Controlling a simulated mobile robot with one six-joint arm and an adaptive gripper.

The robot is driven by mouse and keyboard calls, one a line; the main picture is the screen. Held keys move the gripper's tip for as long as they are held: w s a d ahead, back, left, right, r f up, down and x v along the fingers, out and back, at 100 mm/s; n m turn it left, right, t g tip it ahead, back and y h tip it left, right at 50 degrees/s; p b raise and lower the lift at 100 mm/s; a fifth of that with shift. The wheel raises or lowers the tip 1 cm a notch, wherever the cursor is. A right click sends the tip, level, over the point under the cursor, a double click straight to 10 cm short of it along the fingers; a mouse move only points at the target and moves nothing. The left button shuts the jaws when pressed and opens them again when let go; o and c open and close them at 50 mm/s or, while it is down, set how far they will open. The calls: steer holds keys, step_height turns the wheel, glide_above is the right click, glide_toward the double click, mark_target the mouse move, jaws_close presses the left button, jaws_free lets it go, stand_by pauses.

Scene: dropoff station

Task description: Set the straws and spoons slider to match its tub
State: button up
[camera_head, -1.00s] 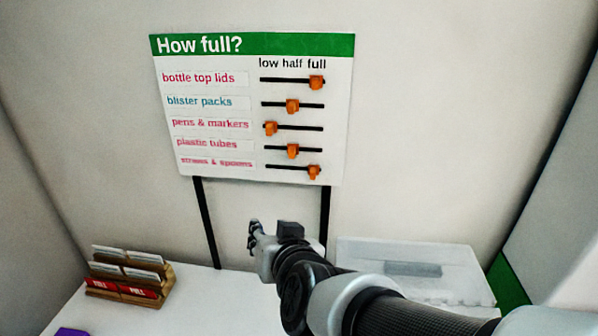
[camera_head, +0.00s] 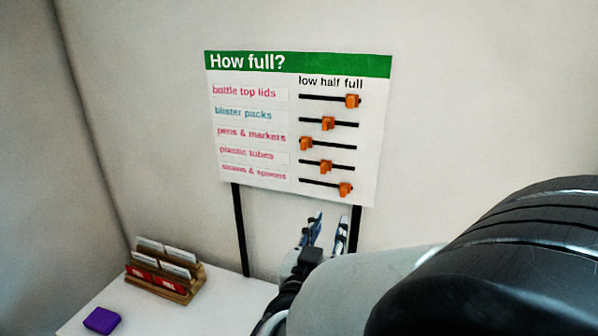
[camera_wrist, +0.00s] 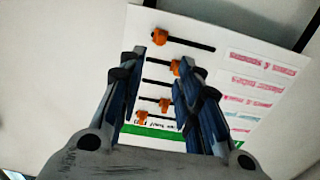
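The "How full?" board (camera_head: 290,180) hangs at the back. Its lowest row, straws & spoons, has an orange slider (camera_head: 345,189) at the right, "full" end of its black track. In the wrist view the board appears upside down, and this slider (camera_wrist: 160,36) shows at the top, beyond the fingertips. My gripper (camera_head: 328,220) is open and empty, below the board, with its fingers pointing up toward it. In the wrist view its two fingers (camera_wrist: 162,58) stand apart, apparently clear of the slider, and partly hide the middle rows. No tub is visible.
Sliders for plastic tubes (camera_head: 326,167), pens & markers (camera_head: 306,144), blister packs (camera_head: 328,124) and bottle top lids (camera_head: 352,101) sit above. A wooden card rack (camera_head: 172,290) and a purple block (camera_head: 102,320) are on the white table. Black posts (camera_head: 240,230) support the board.

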mark_target(342, 193)
steer(key=b+x, duration=0.2)
steer(key=x, duration=1.1)
steer(key=shift+w, duration=0.25)
steer(key=shift+c, duration=0.2)
jaws_close()
